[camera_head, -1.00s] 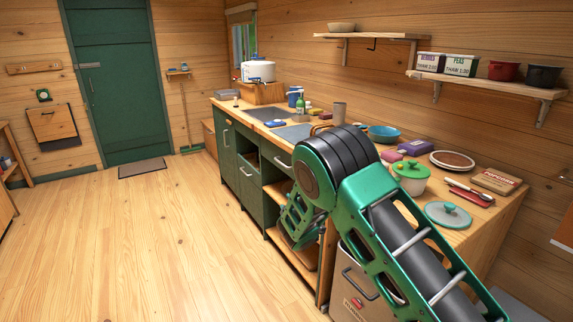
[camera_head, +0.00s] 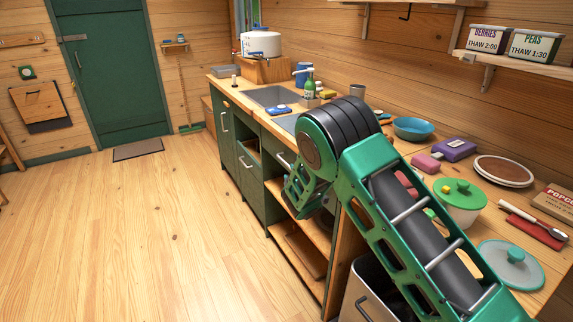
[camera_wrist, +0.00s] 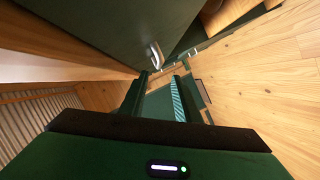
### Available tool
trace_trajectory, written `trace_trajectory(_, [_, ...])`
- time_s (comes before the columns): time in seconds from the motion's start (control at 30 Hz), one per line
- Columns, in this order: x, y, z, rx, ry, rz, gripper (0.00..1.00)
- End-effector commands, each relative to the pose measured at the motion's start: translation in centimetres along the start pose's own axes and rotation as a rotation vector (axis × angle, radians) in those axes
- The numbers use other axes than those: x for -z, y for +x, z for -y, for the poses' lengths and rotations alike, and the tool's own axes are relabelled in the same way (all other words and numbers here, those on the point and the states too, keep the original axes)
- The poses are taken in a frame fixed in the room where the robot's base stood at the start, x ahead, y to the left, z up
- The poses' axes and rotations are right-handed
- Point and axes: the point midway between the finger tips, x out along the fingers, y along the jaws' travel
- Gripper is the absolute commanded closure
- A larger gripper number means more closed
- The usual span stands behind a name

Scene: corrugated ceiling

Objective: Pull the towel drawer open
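Dark green cabinet fronts (camera_head: 236,176) run under the wooden counter in the head view. They carry silver handles: one on a tall front at the left (camera_head: 224,122), one below an open slot (camera_head: 245,162), and one beside my arm (camera_head: 284,162). No label shows which front is the towel drawer. In the wrist view, a silver handle (camera_wrist: 155,56) on a dark green front (camera_wrist: 120,25) lies beyond my gripper (camera_wrist: 162,76). The gripper's fingers are apart, with no handle between them. In the head view my arm hides the fingers and part of the cabinets.
Open wooden shelves (camera_head: 298,250) and a bin (camera_head: 372,290) are at the counter's near end. A lidded pot (camera_head: 459,200), a blue bowl (camera_head: 413,129) and plates (camera_head: 503,171) stand on the counter. The wooden floor (camera_head: 150,230) at left is clear.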

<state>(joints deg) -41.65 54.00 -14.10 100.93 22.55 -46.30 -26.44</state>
Motion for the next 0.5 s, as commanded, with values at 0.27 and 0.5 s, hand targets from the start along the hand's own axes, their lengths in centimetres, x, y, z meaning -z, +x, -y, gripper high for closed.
trace_trajectory(0.27, [-0.1,4.3,0.0,-0.002,0.0,0.0,0.71])
trace_trajectory(0.5, [-0.1,8.0,0.1,0.001,0.0,0.0,0.71])
